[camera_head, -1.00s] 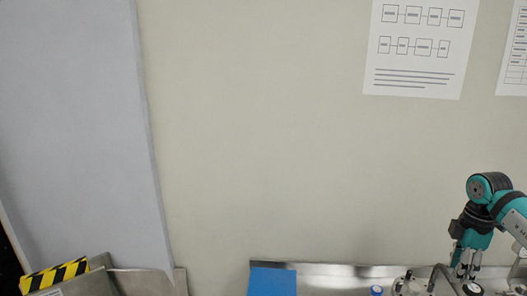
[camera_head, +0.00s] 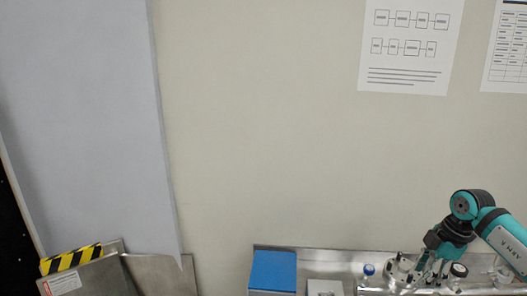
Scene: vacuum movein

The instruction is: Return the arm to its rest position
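My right arm comes in from the right edge, teal and black. Its gripper (camera_head: 427,272) points down at the lower right, over the metal bench with small lab items behind and around it. Its two fingers look apart, with nothing visible held between them. Black-topped and glass items stand close by, and whether the fingertips touch any of them is hard to tell. My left arm and gripper are not in view.
The metal bench (camera_head: 330,270) runs along the bottom. A blue box (camera_head: 273,269), a grey box (camera_head: 325,287) and a blue-capped bottle (camera_head: 368,271) stand on it. A metal panel with yellow-black tape (camera_head: 71,259) is at lower left.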

